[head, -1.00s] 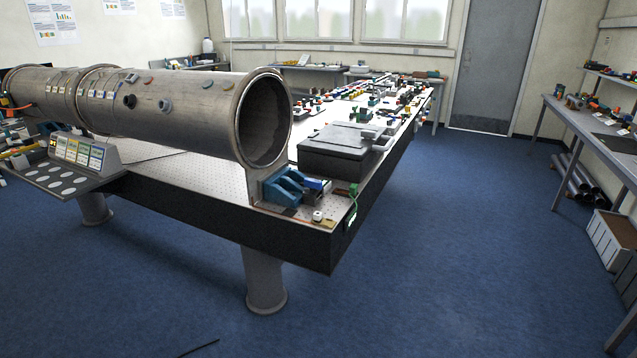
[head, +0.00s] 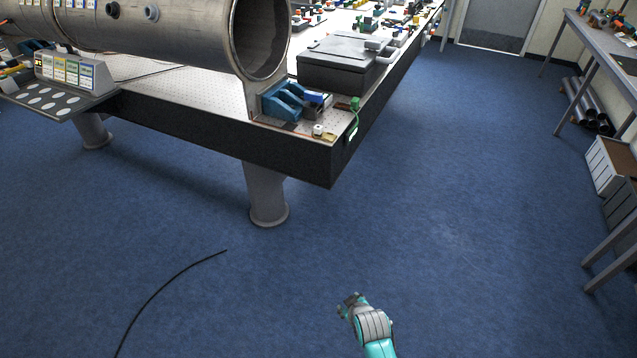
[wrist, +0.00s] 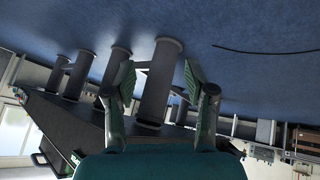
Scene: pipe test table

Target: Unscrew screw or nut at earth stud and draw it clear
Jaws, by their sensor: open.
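At the near corner of the pipe table, a small brass-coloured plate (head: 328,138) lies beside a small white round part (head: 318,130). A green wire (head: 353,122) runs down near it from a green block (head: 355,103). The earth stud and its screw or nut are too small to make out for certain. My gripper (head: 350,300) is low in the head view, in front of the table and well apart from it. In the wrist view my gripper (wrist: 158,78) has its two fingers spread, with nothing held between them.
The large metal pipe (head: 205,35) lies along the table, whose dark edge (head: 290,157) faces me. A dark grey box (head: 345,65) stands behind the corner. A table leg (head: 267,193) reaches the floor. A black cable (head: 165,285) lies on the otherwise open blue floor.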

